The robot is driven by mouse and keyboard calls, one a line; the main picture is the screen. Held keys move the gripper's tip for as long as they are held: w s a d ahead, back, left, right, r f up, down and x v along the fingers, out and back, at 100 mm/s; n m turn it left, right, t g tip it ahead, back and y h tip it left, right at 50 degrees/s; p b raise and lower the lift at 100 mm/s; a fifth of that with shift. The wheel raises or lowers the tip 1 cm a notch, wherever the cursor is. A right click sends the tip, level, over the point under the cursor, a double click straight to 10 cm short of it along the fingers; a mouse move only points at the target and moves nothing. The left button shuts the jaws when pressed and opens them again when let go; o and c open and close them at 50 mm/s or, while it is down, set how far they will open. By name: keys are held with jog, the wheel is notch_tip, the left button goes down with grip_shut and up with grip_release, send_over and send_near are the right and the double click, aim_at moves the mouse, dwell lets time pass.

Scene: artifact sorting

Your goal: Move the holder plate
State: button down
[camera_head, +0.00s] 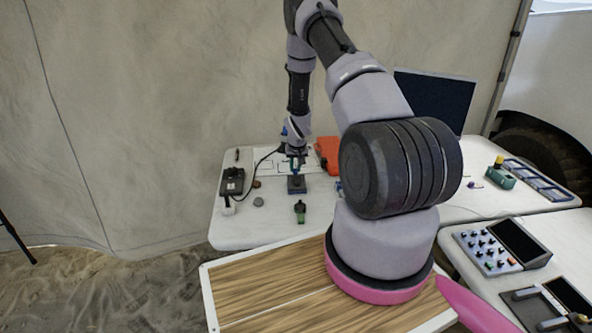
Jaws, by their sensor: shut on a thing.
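My gripper (296,166) points down over the white table at the back, left of my arm's large dark joint. It is small in the view and appears shut on the holder plate (297,185), a small dark blue-grey piece directly below the fingers. A bit of teal shows between the fingers; I cannot tell what it belongs to. The plate is over the table's middle; whether it touches the tabletop is too small to tell.
A black device (232,181) with a cable stands left of the gripper. A small green-and-black object (300,211) lies in front, a grey disc (258,202) to the left. An orange case (328,153) and a dark screen (436,101) are behind. A blue compartment frame (538,180) lies right.

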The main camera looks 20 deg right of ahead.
jog(key=shift+s+r, duration=0.1)
jog(key=shift+r, duration=0.05)
jog(key=c, duration=0.8)
grip_release()
jog(key=shift+o, duration=0.2)
jog(key=v, duration=1)
jog(key=shift+s+r, duration=0.3)
jog(key=shift+a, duration=0.15)
